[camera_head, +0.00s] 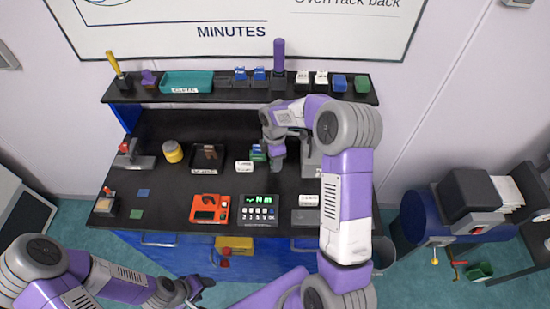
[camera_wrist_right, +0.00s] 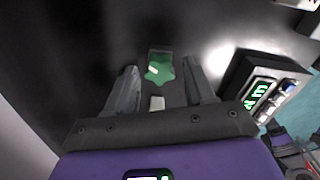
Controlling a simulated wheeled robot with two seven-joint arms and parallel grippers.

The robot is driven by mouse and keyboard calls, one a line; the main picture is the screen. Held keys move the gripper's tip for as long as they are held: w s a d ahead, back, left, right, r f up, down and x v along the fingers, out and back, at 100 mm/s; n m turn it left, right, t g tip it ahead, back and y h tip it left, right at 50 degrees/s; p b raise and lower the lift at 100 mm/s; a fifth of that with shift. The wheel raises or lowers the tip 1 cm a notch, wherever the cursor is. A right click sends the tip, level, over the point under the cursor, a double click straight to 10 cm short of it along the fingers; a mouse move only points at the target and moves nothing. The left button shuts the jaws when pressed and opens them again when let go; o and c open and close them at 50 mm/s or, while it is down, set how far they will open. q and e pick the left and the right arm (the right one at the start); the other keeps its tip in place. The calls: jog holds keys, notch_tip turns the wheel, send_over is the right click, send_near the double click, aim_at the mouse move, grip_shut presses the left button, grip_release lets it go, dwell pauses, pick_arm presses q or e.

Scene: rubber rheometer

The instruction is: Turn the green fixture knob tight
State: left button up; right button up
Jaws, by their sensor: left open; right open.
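The green fixture knob (camera_head: 258,153) is on the black bench, partly covered by my right gripper in the head view. In the right wrist view the knob (camera_wrist_right: 159,69) is star-shaped with a pale mark, on a small dark block. My right gripper (camera_wrist_right: 161,82) is open. Its two fingers point toward the knob, one on each side in the picture, with gaps visible; whether they reach down beside it I cannot tell. My left gripper (camera_head: 201,287) is low in front of the bench, away from the knob, open and empty.
A white label block (camera_head: 244,167) stands close to the knob. A black tray (camera_head: 207,158) and yellow jar (camera_head: 172,151) are to the left. An orange device (camera_head: 210,208) and a keypad display (camera_head: 259,208) sit in front. A shelf (camera_head: 225,94) runs behind.

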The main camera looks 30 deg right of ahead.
jog(key=n+p, duration=0.2)
jog(key=n, duration=0.3)
jog(key=shift+n, duration=0.3)
jog(key=shift+r+n+p, duration=0.1)
jog(key=shift+n+p, duration=0.45)
jog(key=shift+n, duration=0.65)
jog(key=shift+n+p, duration=0.4)
jog(key=shift+n, duration=0.7)
jog(key=shift+n+p, duration=0.65)
jog(key=shift+n, duration=0.35)
jog(key=shift+n+p, duration=0.3)
jog(key=shift+n, duration=0.9)
